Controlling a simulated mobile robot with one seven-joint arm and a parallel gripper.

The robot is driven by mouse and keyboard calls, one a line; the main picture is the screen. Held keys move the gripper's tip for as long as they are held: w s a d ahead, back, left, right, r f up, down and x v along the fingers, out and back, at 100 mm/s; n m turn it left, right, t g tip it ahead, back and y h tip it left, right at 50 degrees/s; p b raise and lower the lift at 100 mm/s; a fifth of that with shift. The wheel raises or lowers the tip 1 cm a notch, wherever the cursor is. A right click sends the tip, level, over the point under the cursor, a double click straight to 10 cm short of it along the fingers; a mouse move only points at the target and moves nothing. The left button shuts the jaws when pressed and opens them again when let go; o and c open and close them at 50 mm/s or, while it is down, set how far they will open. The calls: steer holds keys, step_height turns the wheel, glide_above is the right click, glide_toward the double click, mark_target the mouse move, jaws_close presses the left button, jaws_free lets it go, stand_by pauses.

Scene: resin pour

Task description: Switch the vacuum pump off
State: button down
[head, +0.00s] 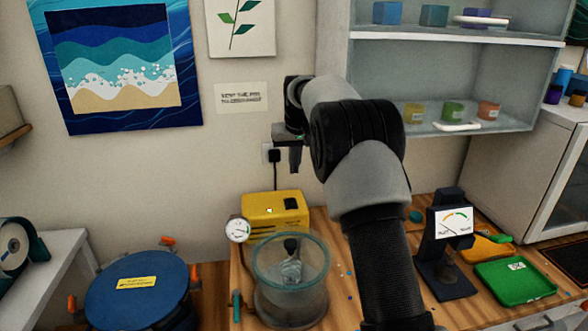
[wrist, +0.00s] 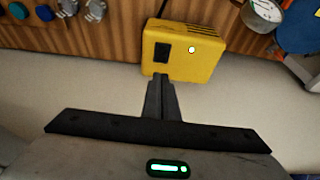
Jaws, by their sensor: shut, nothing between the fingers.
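The vacuum pump (head: 276,216) is a yellow box on the wooden bench, close to the wall. It also shows in the wrist view (wrist: 188,68). A black switch (wrist: 162,53) is set in its face, with a small pale lit lamp (wrist: 192,49) beside it. In the head view the switch (head: 291,204) is small, and I cannot tell its position. My gripper (head: 295,171) points down above the pump, apart from it in the head view. In the wrist view its fingertips (wrist: 160,80) are together and empty, near the pump's edge by the switch.
A glass chamber (head: 290,275) stands in front of the pump, with a round gauge (head: 238,230) at its left. A blue-lidded pot (head: 140,300) is at left. A dial stand (head: 447,250) and a green tray (head: 514,282) are at right. A wall socket (head: 272,154) is behind.

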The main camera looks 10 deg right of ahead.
steer(key=shift+w+r, duration=0.2)
steer(key=shift+w, duration=0.5)
steer(key=p, duration=0.2)
glide_toward(291, 199)
steer(key=x, duration=0.5)
steer(key=shift+w, duration=0.25)
steer(key=shift+f, duration=0.55)
